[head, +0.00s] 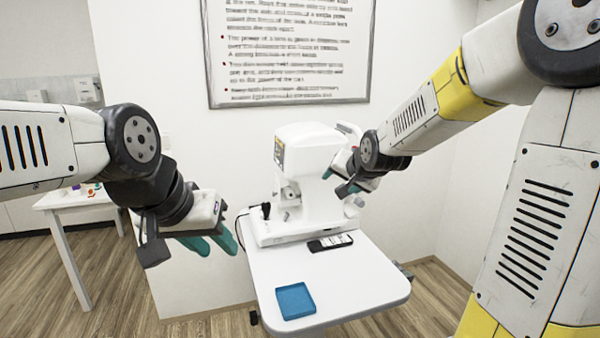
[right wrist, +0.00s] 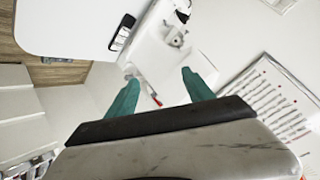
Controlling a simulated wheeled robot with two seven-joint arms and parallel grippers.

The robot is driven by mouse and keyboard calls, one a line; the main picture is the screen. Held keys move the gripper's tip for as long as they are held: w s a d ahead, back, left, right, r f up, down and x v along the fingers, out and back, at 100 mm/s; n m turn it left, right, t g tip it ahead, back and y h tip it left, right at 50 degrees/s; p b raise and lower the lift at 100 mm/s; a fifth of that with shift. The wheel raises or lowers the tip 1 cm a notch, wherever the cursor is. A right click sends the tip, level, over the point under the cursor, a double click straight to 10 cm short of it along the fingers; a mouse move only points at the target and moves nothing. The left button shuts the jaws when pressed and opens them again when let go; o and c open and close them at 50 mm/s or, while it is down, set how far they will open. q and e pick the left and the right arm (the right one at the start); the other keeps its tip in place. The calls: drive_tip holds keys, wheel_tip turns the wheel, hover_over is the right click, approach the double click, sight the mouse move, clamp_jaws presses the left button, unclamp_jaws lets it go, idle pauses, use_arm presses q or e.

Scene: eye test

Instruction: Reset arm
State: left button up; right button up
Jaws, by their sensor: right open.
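My left gripper (head: 217,254) is in the head view at left of centre, in front of the wall and left of the white table. Its two teal fingers are a little apart, with nothing seen between them. My right gripper (head: 337,186) is raised beside the white eye-test machine (head: 310,155), overlapping its right side in the head view. In the right wrist view its teal fingers (right wrist: 160,77) are spread wide and empty, with the machine (right wrist: 165,55) beyond them. I cannot tell if the right gripper touches the machine.
The machine stands at the back of a white table (head: 345,285). A black handheld device (head: 330,242) lies in front of it and a blue tray (head: 295,301) lies nearer. A side table (head: 62,201) with small coloured items stands at left. A text board (head: 290,50) hangs behind.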

drive_tip(key=s+d+n+g, duration=0.1)
drive_tip(key=s+n+g, duration=0.1)
drive_tip(key=s, duration=1.2)
drive_tip(key=s+d+n+g, duration=0.2)
drive_tip(key=s+n, duration=0.1)
drive_tip(key=s, duration=1.1)
drive_tip(key=shift+s+d+r+g, duration=0.2)
drive_tip(key=shift+s+d+g, duration=0.05)
drive_tip(key=shift+d+g, duration=0.05)
use_arm(q)
drive_tip(key=shift+c, duration=0.5)
